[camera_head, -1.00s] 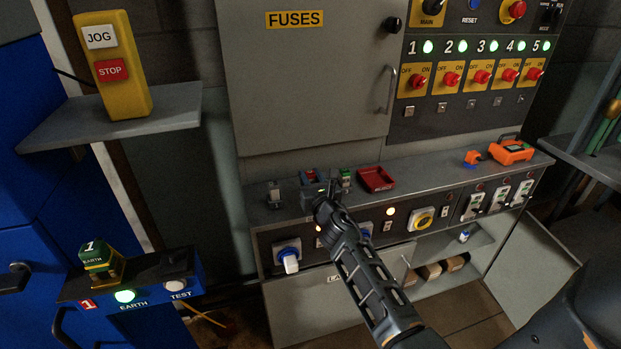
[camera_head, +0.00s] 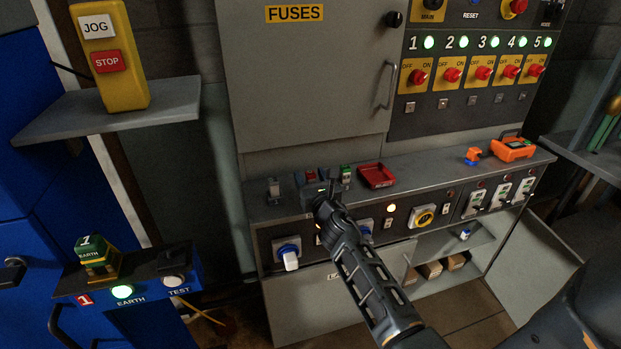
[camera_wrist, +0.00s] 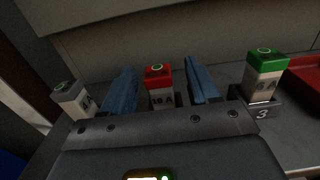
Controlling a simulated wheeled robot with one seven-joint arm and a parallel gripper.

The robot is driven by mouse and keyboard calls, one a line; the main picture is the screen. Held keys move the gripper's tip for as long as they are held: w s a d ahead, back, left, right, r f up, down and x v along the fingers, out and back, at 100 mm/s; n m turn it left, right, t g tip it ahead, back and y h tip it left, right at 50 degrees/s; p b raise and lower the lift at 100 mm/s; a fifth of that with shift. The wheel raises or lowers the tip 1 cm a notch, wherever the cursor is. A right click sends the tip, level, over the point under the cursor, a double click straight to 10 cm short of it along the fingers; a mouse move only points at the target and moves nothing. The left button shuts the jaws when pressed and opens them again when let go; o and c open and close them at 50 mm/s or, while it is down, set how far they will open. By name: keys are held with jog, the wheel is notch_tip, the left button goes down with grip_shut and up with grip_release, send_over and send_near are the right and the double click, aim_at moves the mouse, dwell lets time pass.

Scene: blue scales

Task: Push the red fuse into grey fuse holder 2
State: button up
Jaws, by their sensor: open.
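The red fuse (camera_wrist: 159,87), with a red cap and a white body marked with an A rating, stands upright between my fingers in the wrist view. My gripper (camera_wrist: 160,67) is open, one blue finger on each side of the fuse with visible gaps. A bit of grey fuse holder 2 (camera_wrist: 181,100) shows beside the fuse's lower body. My gripper's front edge hides the fuse's foot, so I cannot tell how deep it sits. In the head view my gripper (camera_head: 317,186) is over the bench top and largely covers the fuse and holder.
A grey-capped fuse (camera_wrist: 70,99) stands to the left, and a green-capped fuse (camera_wrist: 264,75) stands in holder 3 (camera_wrist: 262,110) to the right. A red tray (camera_head: 376,176) lies right of them. The grey cabinet (camera_head: 305,85) rises behind. An orange device (camera_head: 512,149) is farther right.

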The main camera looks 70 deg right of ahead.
aim_at(312, 181)
jog(key=shift+a, duration=0.1)
jog(key=b+v, duration=0.1)
jog(key=v, duration=0.5)
jog(key=shift+s+a+f, duration=0.1)
jog(key=shift+s+a, duration=0.45)
jog(key=shift+a, duration=0.05)
dwell(0.4)
